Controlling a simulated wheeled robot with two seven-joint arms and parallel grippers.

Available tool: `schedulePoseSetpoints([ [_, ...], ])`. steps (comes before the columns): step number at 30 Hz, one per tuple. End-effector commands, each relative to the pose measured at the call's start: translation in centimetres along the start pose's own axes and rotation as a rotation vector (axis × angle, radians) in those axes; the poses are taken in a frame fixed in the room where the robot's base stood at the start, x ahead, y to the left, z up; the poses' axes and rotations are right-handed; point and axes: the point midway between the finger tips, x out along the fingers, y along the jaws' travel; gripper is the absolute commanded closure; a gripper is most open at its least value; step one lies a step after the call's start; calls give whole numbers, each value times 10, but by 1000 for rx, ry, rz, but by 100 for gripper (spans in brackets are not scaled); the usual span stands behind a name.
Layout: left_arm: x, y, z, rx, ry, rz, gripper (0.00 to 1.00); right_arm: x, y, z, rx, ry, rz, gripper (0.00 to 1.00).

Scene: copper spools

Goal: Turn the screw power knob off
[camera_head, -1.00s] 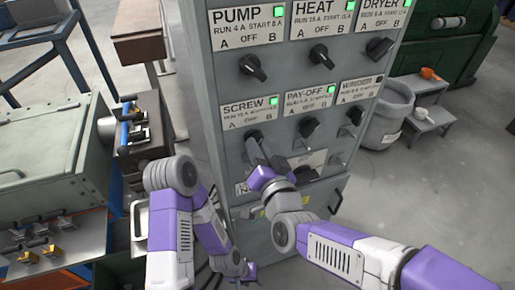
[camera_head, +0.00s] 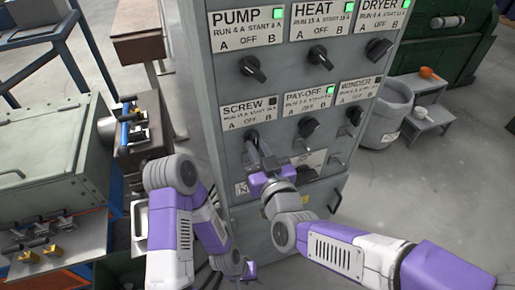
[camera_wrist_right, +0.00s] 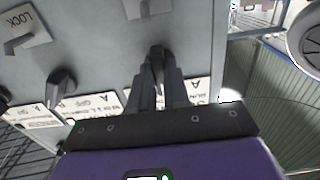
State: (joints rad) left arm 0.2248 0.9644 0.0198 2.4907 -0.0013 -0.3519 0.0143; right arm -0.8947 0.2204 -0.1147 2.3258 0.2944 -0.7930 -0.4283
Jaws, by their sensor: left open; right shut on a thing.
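The grey control cabinet (camera_head: 225,190) carries black knobs under labelled plates. The SCREW plate (camera_head: 248,112) is at the left of the lower row, and its small indicator light (camera_head: 273,101) is dark. The black screw knob (camera_head: 252,137) is below it, partly hidden by my right gripper (camera_head: 262,150). In the right wrist view, the gripper's two fingers are shut on the screw knob (camera_wrist_right: 157,54), which points roughly along the fingers. My left gripper (camera_head: 243,272) hangs low in front of the cabinet, open and away from the knobs, small in view.
The pay-off knob (camera_head: 308,127) is close right of my right gripper, with the winder knob (camera_head: 354,115) beyond. The pump knob (camera_head: 252,67) is above. A workbench with a grey box (camera_head: 40,150) stands left.

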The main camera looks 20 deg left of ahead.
Motion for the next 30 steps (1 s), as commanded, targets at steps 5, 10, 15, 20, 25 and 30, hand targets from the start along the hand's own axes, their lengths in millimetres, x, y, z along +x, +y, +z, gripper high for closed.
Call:
schedulePoseSetpoints([
  [5,0,0,0,0,0,0,57,0,0,0,-9,1,0,100],
  [10,0,0,0,0,0,0,57,0,0,0,-9,1,0,100],
  [15,0,0,0,0,0,0,57,0,0,0,-8,1,0,72],
  [20,0,0,0,0,0,0,57,0,0,0,-8,1,0,58],
  [25,0,0,0,0,0,0,57,0,0,0,-8,0,0,58],
  [30,-2,1,0,0,0,0,57,-11,0,-1,-7,1,-1,58],
])
